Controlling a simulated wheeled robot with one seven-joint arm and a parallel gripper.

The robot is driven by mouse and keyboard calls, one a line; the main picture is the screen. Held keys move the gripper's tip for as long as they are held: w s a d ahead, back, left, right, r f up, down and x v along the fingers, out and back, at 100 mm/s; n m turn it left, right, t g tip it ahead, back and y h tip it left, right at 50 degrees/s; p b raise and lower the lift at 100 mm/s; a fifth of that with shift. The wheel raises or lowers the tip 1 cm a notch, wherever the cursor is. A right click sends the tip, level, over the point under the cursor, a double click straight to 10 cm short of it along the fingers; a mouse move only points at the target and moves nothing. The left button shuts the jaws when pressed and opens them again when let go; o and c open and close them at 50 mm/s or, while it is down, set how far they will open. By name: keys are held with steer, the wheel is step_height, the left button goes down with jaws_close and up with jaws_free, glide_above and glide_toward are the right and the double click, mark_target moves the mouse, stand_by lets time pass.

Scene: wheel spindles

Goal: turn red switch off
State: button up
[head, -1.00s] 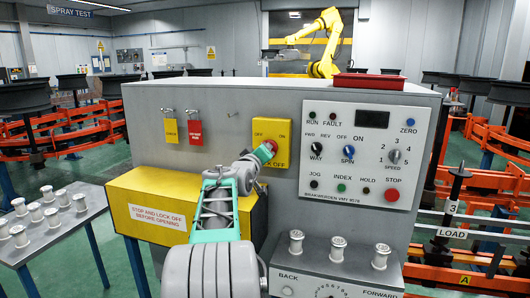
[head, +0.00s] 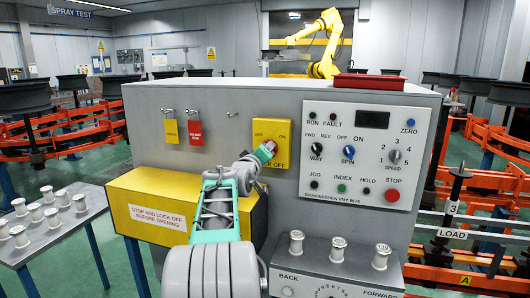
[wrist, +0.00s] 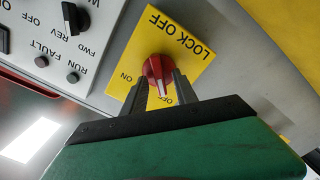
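The red switch (wrist: 158,69) is a round knob with a white pointer line, mounted on a yellow lock-off plate (wrist: 190,45). In the wrist view the pointer faces down, toward the OFF label on the gripper's side; the ON label lies to the left. My gripper (wrist: 161,86) has its two grey fingers spread, one on each side of the knob. I see gaps beside the pointer handle; whether a fingertip touches the knob's rim is unclear. In the head view the green gripper body (head: 263,153) partly hides the switch (head: 270,144) on the grey cabinet.
A white control panel (head: 319,202) with knobs and buttons is right of the plate. Yellow and red padlock tags (head: 194,131) hang to the left. A yellow box (head: 130,192) juts out below. White spindles (head: 338,250) stand on the lower right ledge.

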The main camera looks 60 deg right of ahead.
steer(key=s+a+b, duration=0.1)
steer(key=a, duration=0.6)
steer(key=shift+a, duration=0.35)
